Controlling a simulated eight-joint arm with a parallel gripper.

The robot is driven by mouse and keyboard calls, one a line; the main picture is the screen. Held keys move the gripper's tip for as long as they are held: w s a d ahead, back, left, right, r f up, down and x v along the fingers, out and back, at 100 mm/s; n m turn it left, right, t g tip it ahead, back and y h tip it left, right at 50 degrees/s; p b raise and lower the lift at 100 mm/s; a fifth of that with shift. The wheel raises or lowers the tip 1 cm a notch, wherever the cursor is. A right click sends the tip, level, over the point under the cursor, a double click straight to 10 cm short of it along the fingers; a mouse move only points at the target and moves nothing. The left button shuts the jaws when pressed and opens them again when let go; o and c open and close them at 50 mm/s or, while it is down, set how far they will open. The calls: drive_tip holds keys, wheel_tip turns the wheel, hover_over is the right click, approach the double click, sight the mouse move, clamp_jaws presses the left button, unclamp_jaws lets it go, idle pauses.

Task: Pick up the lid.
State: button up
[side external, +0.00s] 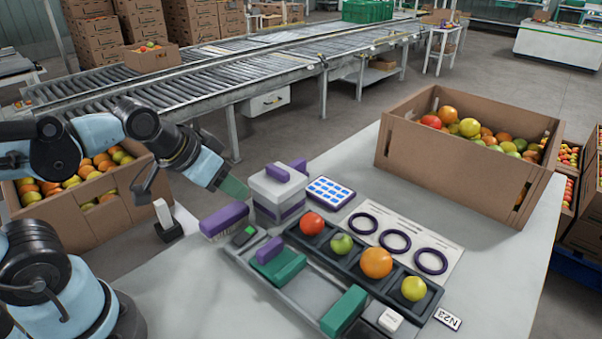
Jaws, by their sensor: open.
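The lid (276,184) is a pale, flat-topped cover with a purple handle (277,172) on it. It sits on a pale box with a purple band (279,208) at the table's back left. My gripper (192,192) is open and empty, left of the lid and apart from it. One greenish finger points toward the box, with a dark finger farther left. What lies between the fingers is hard to make out.
A purple brush (224,220) lies just left of the box. A tray (308,292) with fruit and green blocks is in front. A blue-dotted card (324,192) and dark rings (395,241) lie right. A fruit carton (455,165) stands at the back right.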

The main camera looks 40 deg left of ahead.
drive_tip(key=o, duration=1)
drive_tip(key=shift+c, duration=0.2)
drive_tip(key=t, duration=0.5)
approach(276, 169)
drive_tip(key=shift+x, duration=1.4)
drive_tip(key=shift+a+f, duration=0.1)
drive_tip(key=shift+x, duration=2.55)
